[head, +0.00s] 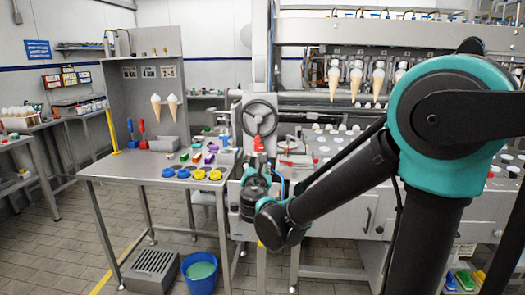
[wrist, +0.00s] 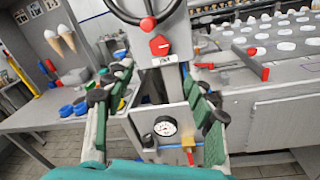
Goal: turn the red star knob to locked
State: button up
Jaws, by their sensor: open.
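The red star knob (wrist: 159,45) shows in the wrist view on a grey panel just below the handwheel, with a small label under it whose text I cannot read surely. In the head view the red knob (head: 259,144) shows below the handwheel, just above my gripper (head: 258,178). In the wrist view my gripper (wrist: 156,85) is open and empty, one green-padded finger on each side. The knob appears beyond and between the fingertips, apart from them. Its lock position cannot be read.
The handwheel (wrist: 147,12) with a red ball handle sits right above the knob. A pressure gauge (wrist: 165,126) and a brass fitting (wrist: 187,150) are on the panel below. A red-handled lever (wrist: 257,65) is to the right. A side table (head: 150,172) stands left.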

aim_at(259, 148)
jog(key=w, duration=0.9)
jog(key=w+a, duration=0.1)
jog(key=w, duration=0.4)
jog(key=c, duration=1.1)
jog(key=shift+c, duration=0.2)
